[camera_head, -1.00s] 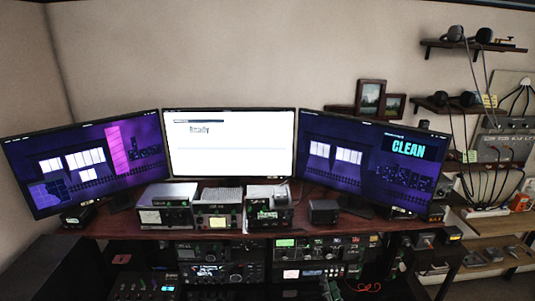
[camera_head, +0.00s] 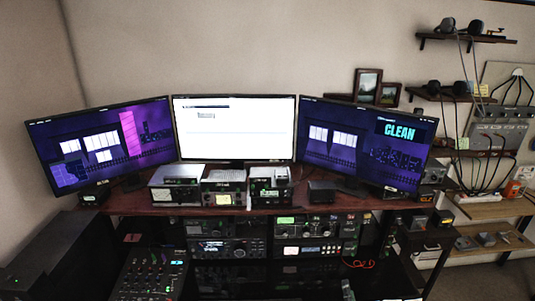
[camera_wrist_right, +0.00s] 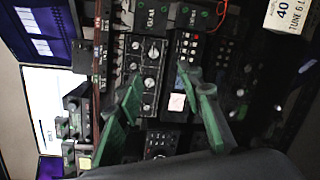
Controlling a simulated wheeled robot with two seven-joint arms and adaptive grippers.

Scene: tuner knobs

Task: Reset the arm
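My right gripper (camera_wrist_right: 162,75) shows in the right wrist view as two green-faced dark fingers spread apart, with no object between them. Behind the gap are the radio panels with knobs (camera_wrist_right: 152,52). In the head view only a small dark green tip of my right gripper (camera_head: 347,290) shows at the bottom edge, in front of the rack of radio units (camera_head: 305,248). It appears apart from the panels, but the exact distance is unclear. My left gripper is not in view.
A wooden desk (camera_head: 135,207) carries three monitors, including a white middle screen (camera_head: 234,130), and several small radio boxes (camera_head: 223,190). A mixer with knobs (camera_head: 150,278) sits lower left. Shelves with cables (camera_head: 490,205) stand at right.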

